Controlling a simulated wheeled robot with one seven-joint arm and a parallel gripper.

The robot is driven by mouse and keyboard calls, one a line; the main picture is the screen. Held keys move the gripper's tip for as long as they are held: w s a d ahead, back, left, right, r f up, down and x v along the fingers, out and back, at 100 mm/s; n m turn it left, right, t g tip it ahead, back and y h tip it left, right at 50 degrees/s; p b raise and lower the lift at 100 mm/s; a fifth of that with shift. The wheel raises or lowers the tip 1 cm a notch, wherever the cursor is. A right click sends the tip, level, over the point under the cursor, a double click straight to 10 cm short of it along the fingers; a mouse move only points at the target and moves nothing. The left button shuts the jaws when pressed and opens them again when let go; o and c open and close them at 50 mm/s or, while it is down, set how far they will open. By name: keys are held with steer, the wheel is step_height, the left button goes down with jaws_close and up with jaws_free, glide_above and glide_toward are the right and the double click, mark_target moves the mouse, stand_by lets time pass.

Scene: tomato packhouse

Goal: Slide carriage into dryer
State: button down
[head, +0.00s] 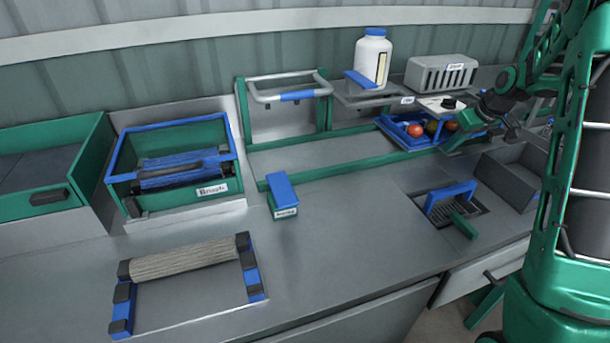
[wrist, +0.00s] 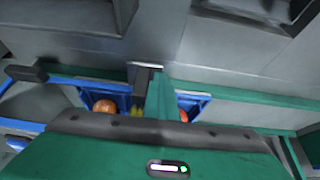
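The carriage (head: 393,134) is a blue open tray holding red and dark tomatoes. It sits at the right end of the green rails (head: 325,133) in the head view. In the wrist view, its blue wall (wrist: 88,98) and tomatoes show on both sides of my gripper (wrist: 150,80). My gripper is at the carriage's right part in the head view. Its fingertips look close together, but whether they hold anything is unclear. A grey slotted box (head: 440,75) with a small label stands behind the carriage; I cannot read whether it is the dryer.
A white bottle (head: 372,57) stands on a shelf behind the rails. A green frame with a grey handle (head: 290,95) spans the rails' left end. A blue-topped block (head: 282,192) stands in front of them. A brush box (head: 205,190) is farther left. The rails between look clear.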

steer(key=shift+w+d, duration=0.25)
steer(key=shift+d, duration=0.65)
steer(key=shift+w+d, duration=0.25)
steer(key=shift+d, duration=0.7)
steer(key=shift+w+d, duration=0.3)
steer(key=shift+d, duration=0.65)
steer(key=shift+w+d, duration=0.25)
steer(key=shift+d, duration=0.7)
steer(key=shift+a, duration=0.15)
steer(key=shift+s+a, duration=0.3)
steer(key=shift+a, duration=0.55)
steer(key=s+v, duration=0.1)
steer(key=v, duration=0.7)
steer(key=shift+s+d, duration=0.15)
steer(key=shift+d, duration=0.05)
steer(key=shift+f, duration=0.1)
